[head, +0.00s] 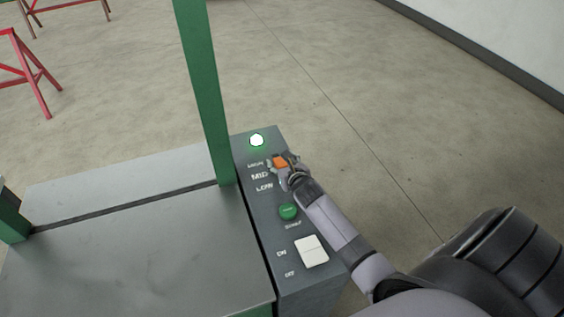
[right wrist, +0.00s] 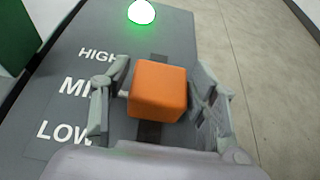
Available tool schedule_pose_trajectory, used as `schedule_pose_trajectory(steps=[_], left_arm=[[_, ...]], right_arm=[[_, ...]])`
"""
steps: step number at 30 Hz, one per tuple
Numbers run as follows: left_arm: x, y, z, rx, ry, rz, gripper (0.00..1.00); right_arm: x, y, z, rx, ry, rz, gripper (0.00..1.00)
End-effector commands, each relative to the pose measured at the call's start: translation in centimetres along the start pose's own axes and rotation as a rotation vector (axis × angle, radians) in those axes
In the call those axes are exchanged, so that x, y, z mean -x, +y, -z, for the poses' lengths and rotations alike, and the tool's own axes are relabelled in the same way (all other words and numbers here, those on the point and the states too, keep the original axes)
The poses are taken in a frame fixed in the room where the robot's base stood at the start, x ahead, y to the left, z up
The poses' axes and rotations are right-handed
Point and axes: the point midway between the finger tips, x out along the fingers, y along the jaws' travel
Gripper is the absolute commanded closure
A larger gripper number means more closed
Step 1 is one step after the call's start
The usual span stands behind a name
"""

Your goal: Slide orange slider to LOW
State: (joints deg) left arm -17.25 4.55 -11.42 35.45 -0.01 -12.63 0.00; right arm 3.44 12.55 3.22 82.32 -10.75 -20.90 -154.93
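The orange slider (head: 280,161) is a block on the grey control panel (head: 262,208), beside the HIGH label. In the right wrist view the orange slider (right wrist: 158,91) stands over a dark slot, level with the space around HIGH and MID. LOW (right wrist: 64,131) is printed nearest my wrist. My right gripper (head: 285,166) is at the slider. In the right wrist view its fingers (right wrist: 158,98) stand on either side of the block, parted, with a gap visible on the left; contact on the right is unclear. My left gripper is out of view.
A lit green lamp (head: 257,141) is at the panel's far end. A green button (head: 288,212) and a white rocker switch (head: 311,251) lie nearer, under or beside my right arm. A green post (head: 203,85) rises left of the panel.

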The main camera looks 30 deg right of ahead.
Motion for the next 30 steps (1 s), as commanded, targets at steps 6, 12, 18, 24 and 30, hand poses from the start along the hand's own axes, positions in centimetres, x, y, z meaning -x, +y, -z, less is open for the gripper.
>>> schedule_pose_trajectory(steps=[6,12,18,24,30], left_arm=[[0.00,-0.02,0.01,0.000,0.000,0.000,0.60],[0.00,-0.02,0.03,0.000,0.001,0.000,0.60],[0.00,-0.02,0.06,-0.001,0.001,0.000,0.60],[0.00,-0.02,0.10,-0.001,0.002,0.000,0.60],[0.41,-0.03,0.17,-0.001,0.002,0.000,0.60]], right_arm=[[0.02,0.00,0.02,0.000,0.000,0.000,0.63],[0.02,0.01,0.02,0.000,0.000,0.000,0.76],[0.02,0.01,0.02,0.000,0.000,0.000,0.89],[0.02,0.01,0.02,0.000,0.000,0.000,1.00],[0.48,-0.02,0.12,0.001,0.002,0.000,1.00]])
